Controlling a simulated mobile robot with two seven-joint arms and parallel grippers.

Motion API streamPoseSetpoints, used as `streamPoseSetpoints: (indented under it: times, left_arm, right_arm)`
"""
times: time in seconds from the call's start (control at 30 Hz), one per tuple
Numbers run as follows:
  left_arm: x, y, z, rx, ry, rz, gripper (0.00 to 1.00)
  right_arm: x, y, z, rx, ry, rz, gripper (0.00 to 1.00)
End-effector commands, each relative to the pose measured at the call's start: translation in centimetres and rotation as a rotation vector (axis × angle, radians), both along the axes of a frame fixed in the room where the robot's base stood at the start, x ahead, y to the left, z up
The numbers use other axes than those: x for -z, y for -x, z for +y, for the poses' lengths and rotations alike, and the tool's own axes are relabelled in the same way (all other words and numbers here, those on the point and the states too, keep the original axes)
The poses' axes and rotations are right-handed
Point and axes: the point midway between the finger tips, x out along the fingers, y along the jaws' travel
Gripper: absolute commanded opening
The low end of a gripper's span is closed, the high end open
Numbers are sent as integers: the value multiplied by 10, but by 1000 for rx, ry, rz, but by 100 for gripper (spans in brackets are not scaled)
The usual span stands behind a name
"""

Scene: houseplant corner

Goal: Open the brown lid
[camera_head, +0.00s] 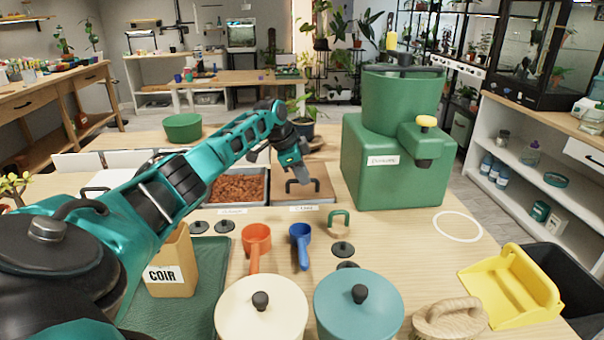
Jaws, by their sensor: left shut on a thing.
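The brown lid (321,194) is a flat brown panel with a dark upright handle (303,188). It lies over a grey bin with a white label on its front edge, left of the green machine. My left arm reaches across from the left, and my left gripper (298,179) is shut on the handle of the brown lid from above. The lid looks flat on its bin; I cannot make out a gap under it. The fingertips are small and partly merge with the dark handle. My right gripper is not in view.
An open bin of reddish-brown chips (238,188) adjoins on the left. A green machine (395,160) stands close on the right. An orange scoop (256,240), a blue scoop (300,240) and two lidded pots stand in front. A COIR bag (172,262) sits under my arm.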

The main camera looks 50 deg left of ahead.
Motion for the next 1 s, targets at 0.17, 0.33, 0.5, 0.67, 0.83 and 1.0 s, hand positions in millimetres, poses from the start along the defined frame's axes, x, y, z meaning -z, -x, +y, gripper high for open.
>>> streamPoseSetpoints:
  times: [0.17, 0.33, 0.5, 0.67, 0.83, 1.0]
  left_arm:
    - [-6, -1, 1, -1, 0, 0, 0]
    - [-33, -8, 9, -4, 2, -6, 0]
    - [-49, -17, 20, -8, -1, -10, 0]
    - [-57, -21, 28, -10, -3, -9, 0]
    - [-61, -22, 30, -6, -5, -2, 0]
    - [-60, -22, 31, -3, -7, 1, 0]
  right_arm:
    - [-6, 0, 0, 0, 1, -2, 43]
    - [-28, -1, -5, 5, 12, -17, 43]
    - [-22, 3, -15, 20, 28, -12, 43]
    - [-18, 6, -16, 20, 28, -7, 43]
    - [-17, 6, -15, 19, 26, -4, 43]
    - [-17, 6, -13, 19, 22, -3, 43]
